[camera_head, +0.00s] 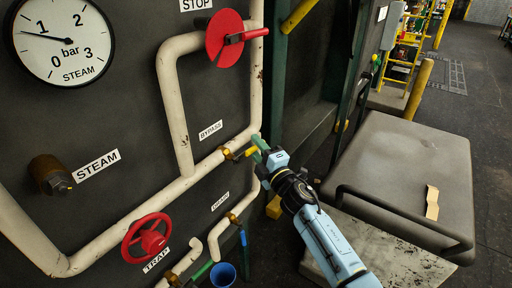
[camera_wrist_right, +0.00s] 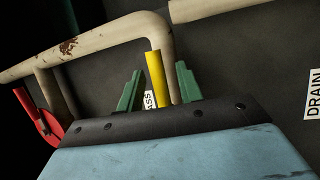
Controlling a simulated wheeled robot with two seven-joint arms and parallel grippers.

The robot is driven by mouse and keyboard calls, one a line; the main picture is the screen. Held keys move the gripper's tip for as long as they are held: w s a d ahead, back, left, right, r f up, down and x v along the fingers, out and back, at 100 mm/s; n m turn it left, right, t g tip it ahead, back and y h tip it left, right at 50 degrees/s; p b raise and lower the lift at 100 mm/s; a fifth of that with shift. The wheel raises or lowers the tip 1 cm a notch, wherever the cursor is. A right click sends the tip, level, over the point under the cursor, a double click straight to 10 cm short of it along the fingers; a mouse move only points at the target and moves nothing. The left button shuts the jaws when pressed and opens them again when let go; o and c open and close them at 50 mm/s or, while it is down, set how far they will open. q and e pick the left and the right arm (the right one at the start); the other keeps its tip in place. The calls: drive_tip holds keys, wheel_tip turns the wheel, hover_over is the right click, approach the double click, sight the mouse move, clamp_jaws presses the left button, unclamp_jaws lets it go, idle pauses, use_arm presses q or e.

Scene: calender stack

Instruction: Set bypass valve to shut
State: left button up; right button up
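The bypass valve (camera_head: 226,153) is a brass body on the cream pipe just below the BYPASS label (camera_head: 210,130). Its yellow lever (camera_head: 246,153) points right, toward my right gripper (camera_head: 258,148). In the right wrist view the yellow lever (camera_wrist_right: 155,78) stands between the two green fingers, with a gap on each side. The right gripper is open around the lever and not closed on it. My left gripper is not in view.
A steam gauge (camera_head: 62,40) is at upper left. A grey cart (camera_head: 405,175) stands right of my arm.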

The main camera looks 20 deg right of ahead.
drive_tip(key=shift+w+a, duration=0.1)
drive_tip(key=shift+w, duration=0.15)
drive_tip(key=shift+r, duration=0.1)
clamp_jaws()
